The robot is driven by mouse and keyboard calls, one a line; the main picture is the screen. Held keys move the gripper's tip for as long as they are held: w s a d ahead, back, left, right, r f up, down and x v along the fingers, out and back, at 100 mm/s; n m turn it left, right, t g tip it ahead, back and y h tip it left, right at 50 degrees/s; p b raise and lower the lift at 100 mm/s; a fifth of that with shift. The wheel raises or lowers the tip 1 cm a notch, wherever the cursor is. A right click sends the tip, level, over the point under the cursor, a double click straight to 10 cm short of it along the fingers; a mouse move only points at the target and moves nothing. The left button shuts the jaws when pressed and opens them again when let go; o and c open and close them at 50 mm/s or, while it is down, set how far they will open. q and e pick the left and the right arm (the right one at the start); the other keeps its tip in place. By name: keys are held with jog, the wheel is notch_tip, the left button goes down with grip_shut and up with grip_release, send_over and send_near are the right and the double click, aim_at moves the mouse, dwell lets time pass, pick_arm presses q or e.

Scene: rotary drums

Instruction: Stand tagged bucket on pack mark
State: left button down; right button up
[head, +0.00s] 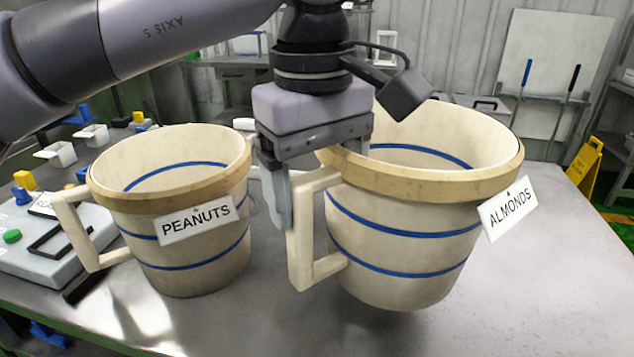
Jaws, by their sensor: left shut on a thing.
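The cream bucket tagged ALMONDS (400,240), with a wooden rim and blue stripes, is at right of centre above the grey table. My left gripper (286,195) reaches down from above and is shut on this bucket's side handle (302,245). The bucket leans slightly and seems to hang a little clear of the table. A similar bucket tagged PEANUTS (190,255) stands on the table to the left, with its handle on its left side. My right gripper is out of view. I cannot make out a pack mark.
The table (540,290) is bare to the right of the buckets. A grey control box (50,245) with buttons and a black handle sits at the left. A yellow floor sign (584,165) and a white board (550,60) are behind the table.

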pick_arm(q)
jog(key=shift+r, duration=0.2)
notch_tip(320, 180, down, 7)
jog(key=b, duration=0.3)
jog(key=shift+r+b, duration=0.2)
jog(key=shift+b, duration=0.2)
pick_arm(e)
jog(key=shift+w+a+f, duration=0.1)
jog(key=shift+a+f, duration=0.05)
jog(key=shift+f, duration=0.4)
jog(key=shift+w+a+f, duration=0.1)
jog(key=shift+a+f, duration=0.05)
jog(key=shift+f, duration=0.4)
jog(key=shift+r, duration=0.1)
